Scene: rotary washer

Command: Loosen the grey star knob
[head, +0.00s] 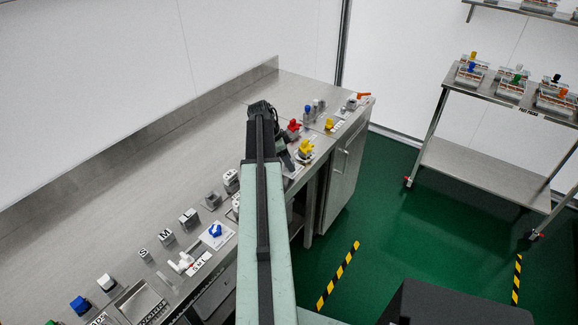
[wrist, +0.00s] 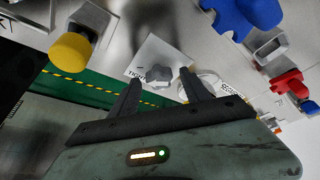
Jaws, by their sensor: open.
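The grey star knob (wrist: 160,74) shows in the wrist view on a white plate (wrist: 150,52) with black lettering that reads in part "TIGHT". My gripper (wrist: 161,80) is open, with one dark finger to the left of the knob and the other to its right in the picture. Nothing is held between the fingers. I cannot tell how far the fingertips are from the knob or whether they touch it. In the head view I cannot make out the star knob, and my arm covers part of the bench there.
In the wrist view a yellow knob (wrist: 71,52) stands left, a blue part (wrist: 243,14) and red part (wrist: 286,84) right. A white round part (wrist: 203,82) sits behind the right finger. The steel bench (head: 165,150) has bare room at the back; a cart (head: 480,165) stands apart.

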